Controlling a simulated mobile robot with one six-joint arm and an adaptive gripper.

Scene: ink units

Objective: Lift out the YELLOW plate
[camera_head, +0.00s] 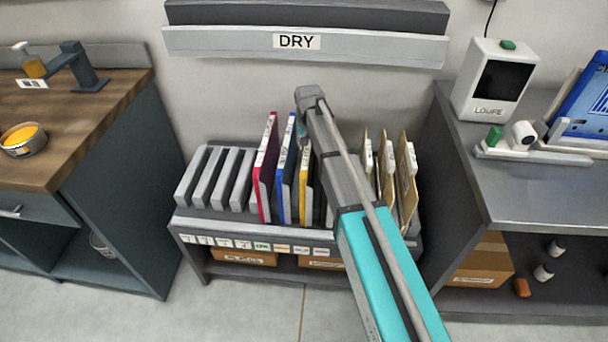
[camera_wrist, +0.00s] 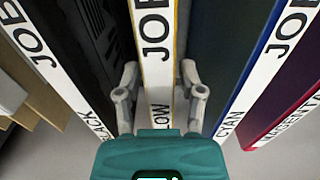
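The yellow plate (camera_head: 306,188) stands upright in the slotted rack (camera_head: 190,215), right of the blue-edged cyan plate. In the wrist view its white label strip (camera_wrist: 157,45) reads "JOB" and ends in "LOW". My gripper (camera_wrist: 159,75) is open, with one finger on each side of that strip. Thin gaps seem to show between fingers and strip; contact lower down cannot be told. In the head view my arm reaches over the rack and hides most of the gripper and the black plate (camera_wrist: 85,110).
The cyan plate (camera_head: 287,180) and magenta plate (camera_head: 266,170) stand close on the left. Several tan folders (camera_head: 408,180) stand right of my arm. A shelf marked DRY (camera_head: 350,47) hangs above. Counters flank the rack; its leftmost slots are empty.

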